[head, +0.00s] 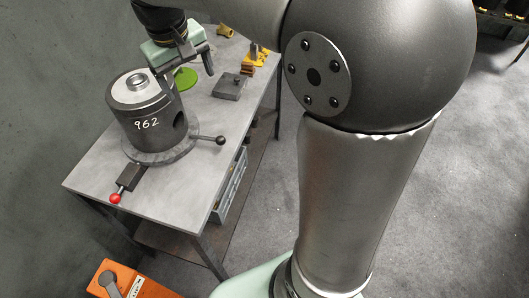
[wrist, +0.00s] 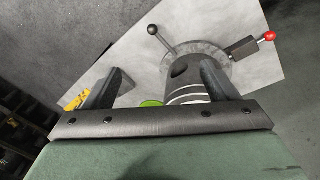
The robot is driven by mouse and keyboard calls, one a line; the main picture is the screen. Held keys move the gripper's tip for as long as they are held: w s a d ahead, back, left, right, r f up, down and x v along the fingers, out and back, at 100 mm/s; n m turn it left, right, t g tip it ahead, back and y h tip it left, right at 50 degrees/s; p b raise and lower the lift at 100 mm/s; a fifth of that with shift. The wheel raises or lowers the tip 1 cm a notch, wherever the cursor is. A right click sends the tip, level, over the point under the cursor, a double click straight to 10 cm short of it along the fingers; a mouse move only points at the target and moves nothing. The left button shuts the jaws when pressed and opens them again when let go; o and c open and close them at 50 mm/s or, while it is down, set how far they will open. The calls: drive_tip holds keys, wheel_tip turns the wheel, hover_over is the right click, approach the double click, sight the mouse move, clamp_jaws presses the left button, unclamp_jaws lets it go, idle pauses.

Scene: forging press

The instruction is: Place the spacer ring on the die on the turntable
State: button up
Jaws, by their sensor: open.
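The die (head: 146,112) is a dark upright cylinder marked 962, with a hole low in its side. It stands on the grey round turntable (head: 160,155) on the workbench. A bright metal ring-like piece (head: 136,82) sits centred on its top around a raised middle; I cannot tell whether this is the spacer ring or part of the die. My gripper (head: 183,72) is behind and right of the die top, its fingers apart. In the wrist view, the open gripper (wrist: 163,67) has the die (wrist: 186,85) partly between its fingers in the picture, with no visible grip. The wrist view also shows the turntable (wrist: 218,62).
A turntable handle (head: 220,140) and a red-knobbed lever (head: 116,197) stick out. A green disc (head: 186,78), a grey block (head: 229,87) and yellow items (head: 255,58) lie on the workbench (head: 190,195). An orange box (head: 130,282) stands below. The bench's front right is clear.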

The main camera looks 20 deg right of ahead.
drive_tip(key=s+d+f+m, duration=0.1)
drive_tip(key=s+d+f, duration=0.1)
drive_tip(key=s+f, duration=0.2)
drive_tip(key=s+d+f+m, duration=0.1)
drive_tip(key=s+d+f, duration=0.2)
drive_tip(key=s, duration=0.7)
drive_tip(key=s+d+f+m+y, duration=0.1)
drive_tip(key=s+d+f, duration=0.2)
drive_tip(key=s+f, duration=0.2)
drive_tip(key=shift+s, duration=1.05)
